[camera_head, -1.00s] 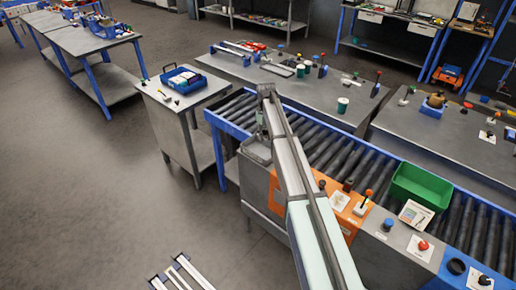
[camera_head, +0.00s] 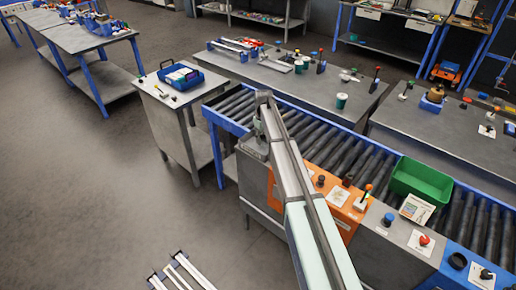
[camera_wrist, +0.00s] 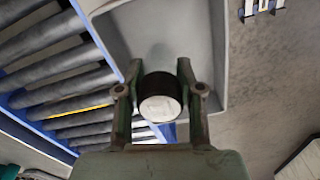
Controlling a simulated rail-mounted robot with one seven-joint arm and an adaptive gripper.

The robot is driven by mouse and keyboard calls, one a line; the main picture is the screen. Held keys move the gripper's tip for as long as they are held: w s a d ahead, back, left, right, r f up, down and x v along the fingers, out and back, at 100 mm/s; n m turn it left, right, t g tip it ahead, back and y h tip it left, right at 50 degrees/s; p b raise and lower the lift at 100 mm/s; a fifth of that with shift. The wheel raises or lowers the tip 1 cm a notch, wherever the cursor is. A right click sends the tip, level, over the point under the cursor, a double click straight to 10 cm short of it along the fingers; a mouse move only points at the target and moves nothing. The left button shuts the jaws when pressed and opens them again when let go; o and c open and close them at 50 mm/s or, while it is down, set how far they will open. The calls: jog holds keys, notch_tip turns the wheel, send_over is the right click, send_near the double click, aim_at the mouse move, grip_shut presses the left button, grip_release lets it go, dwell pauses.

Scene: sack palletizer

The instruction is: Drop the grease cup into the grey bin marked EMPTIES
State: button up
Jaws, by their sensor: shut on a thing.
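The grease cup (camera_wrist: 160,105), a short dark cylinder with a pale round end, is between the fingers of my gripper (camera_wrist: 161,100) in the wrist view. The fingers are shut on its sides. Behind it is the grey bin (camera_wrist: 219,60), with its pale walls and rim around the cup in the picture. In the head view my gripper (camera_head: 259,126) hangs at the far end of my arm, at the grey bin (camera_head: 250,147). The cup is not clear there, and I cannot read any marking on the bin.
The roller conveyor (camera_head: 325,140) runs beside the bin, with a green bin (camera_head: 421,181) across it. An orange panel (camera_head: 335,203) with knobs is in front. A small table (camera_head: 184,95) with a blue tray (camera_head: 183,78) stands left. The floor at left is open.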

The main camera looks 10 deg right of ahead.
jog(key=o, duration=1.2)
jog(key=shift+o, duration=0.2)
jog(key=shift+r, duration=0.1)
notch_tip(320, 180, up, 12)
jog(key=shift+f, duration=0.1)
